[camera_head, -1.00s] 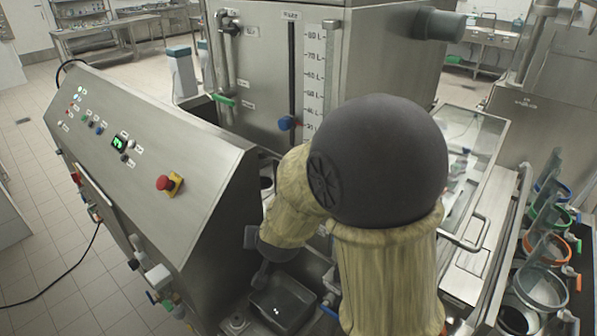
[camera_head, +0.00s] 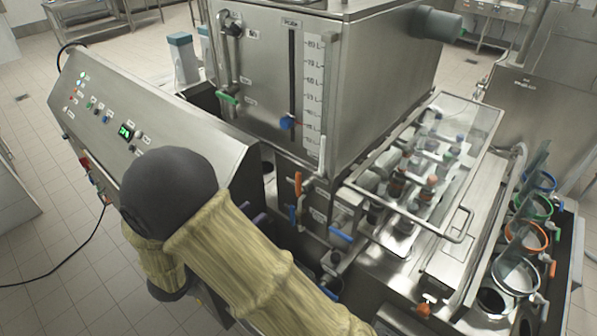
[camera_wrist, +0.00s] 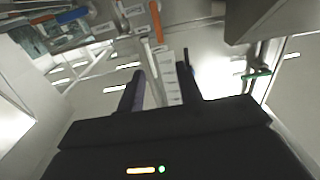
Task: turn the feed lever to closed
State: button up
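No lever's label is readable, so I cannot tell for sure which one is the feed lever. In the head view an orange lever (camera_head: 298,185) stands upright below the steel tank's front corner, with a blue-handled lever (camera_head: 340,235) lower to its right. A green handle (camera_head: 228,97) sits on the pipe at the tank's left. In the wrist view an upright orange handle (camera_wrist: 155,22) lies beyond my gripper (camera_wrist: 163,66), and a green handle (camera_wrist: 257,74) is at the right. My gripper's dark fingers are apart with nothing visibly held. In the head view my arm hides most of the gripper.
The sloped control panel (camera_head: 125,115) stands at left, partly behind my arm. The steel tank (camera_head: 265,70) with its level scale is behind. A glass-covered bottle compartment (camera_head: 465,125) is at right, beside several coloured-rim containers (camera_head: 530,236). Pipes crowd the lever area.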

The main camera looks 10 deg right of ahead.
aim_at(297, 177)
jog(key=shift+w, duration=0.1)
jog(key=p+x, duration=0.7)
jog(key=x, duration=1)
jog(key=shift+w+d, duration=0.1)
jog(key=shift+d, duration=0.1)
jog(key=shift+c, duration=0.3)
grip_shut()
